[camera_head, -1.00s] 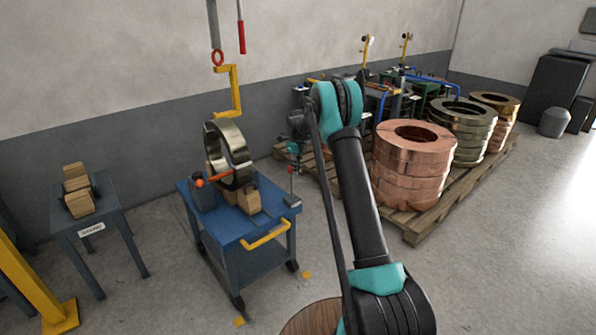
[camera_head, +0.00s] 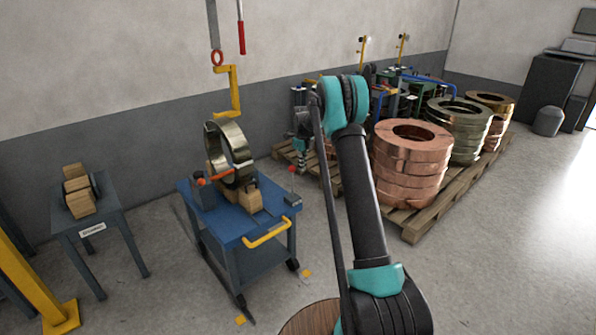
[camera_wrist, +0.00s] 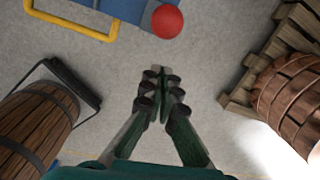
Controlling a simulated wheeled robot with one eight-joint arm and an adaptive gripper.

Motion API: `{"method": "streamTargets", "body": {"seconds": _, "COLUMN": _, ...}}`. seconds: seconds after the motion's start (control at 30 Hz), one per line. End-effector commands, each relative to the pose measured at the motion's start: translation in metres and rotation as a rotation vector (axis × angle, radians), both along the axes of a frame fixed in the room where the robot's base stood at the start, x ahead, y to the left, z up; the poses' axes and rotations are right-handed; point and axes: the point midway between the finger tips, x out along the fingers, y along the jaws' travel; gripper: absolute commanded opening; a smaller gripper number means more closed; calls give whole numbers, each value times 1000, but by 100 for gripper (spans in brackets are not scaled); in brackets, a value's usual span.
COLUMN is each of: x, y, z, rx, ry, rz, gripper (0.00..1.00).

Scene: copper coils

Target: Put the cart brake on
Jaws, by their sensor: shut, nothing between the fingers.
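The blue cart (camera_head: 228,222) stands left of centre with a yellow handle (camera_head: 266,235) on its front. A thin lever with a red ball knob (camera_head: 292,169) stands upright at the cart's right corner, on a small grey block. In the wrist view the red knob (camera_wrist: 167,21) shows near the top centre, beyond my fingertips. My gripper (camera_wrist: 161,70) is shut and empty, with a gap in the picture between its tips and the knob.
A brass-coloured coil (camera_head: 228,155) stands on wooden blocks on the cart. A yellow hook (camera_head: 229,92) hangs above. A pallet (camera_head: 420,229) with copper coils (camera_head: 410,165) lies to the right. A small table (camera_head: 92,232) with wooden blocks stands left. A wooden barrel (camera_wrist: 38,122) is left in the wrist view.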

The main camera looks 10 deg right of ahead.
Motion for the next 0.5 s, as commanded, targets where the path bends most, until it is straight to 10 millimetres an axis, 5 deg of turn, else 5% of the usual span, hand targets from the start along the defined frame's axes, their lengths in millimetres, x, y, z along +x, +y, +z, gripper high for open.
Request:
{"method": "streamTargets", "body": {"seconds": 0.3, "x": 5, "y": 6, "z": 56, "rx": -1, "ry": 1, "rz": -1, "gripper": 0}}
{"method": "streamTargets", "body": {"seconds": 0.5, "x": 6, "y": 8, "z": 70, "rx": -2, "ry": 2, "rz": -1, "gripper": 0}}
